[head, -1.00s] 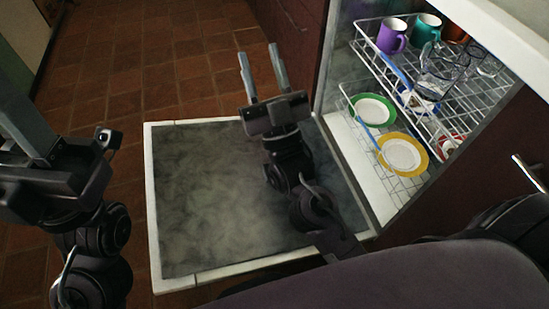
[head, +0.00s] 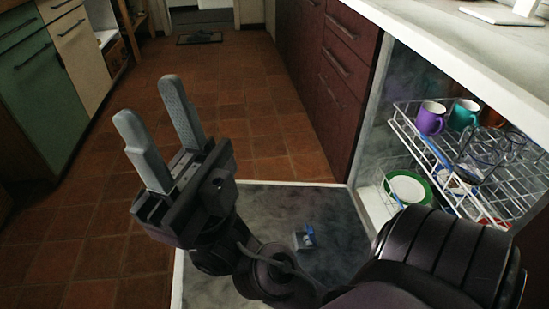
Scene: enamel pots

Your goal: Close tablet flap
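The dishwasher door (head: 345,230) lies folded down, its dark grey inner face up. On it is a small grey and blue fitting (head: 303,238), which looks like the tablet compartment with its flap. A blue part seems to stand up from it, but it is too small to be sure how far the flap is open. My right gripper (head: 153,98) is open and empty, its two fingers apart. It is left of the fitting in the picture, raised, and touches nothing. My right arm hides part of the door. My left gripper is out of view.
The dishwasher's wire racks (head: 445,165) stand at the right with a purple mug (head: 431,118), a teal mug (head: 463,114), glasses and a green-rimmed plate (head: 408,187). Dark red drawers (head: 335,75) stand behind the door. The tiled floor (head: 215,85) on the left is clear.

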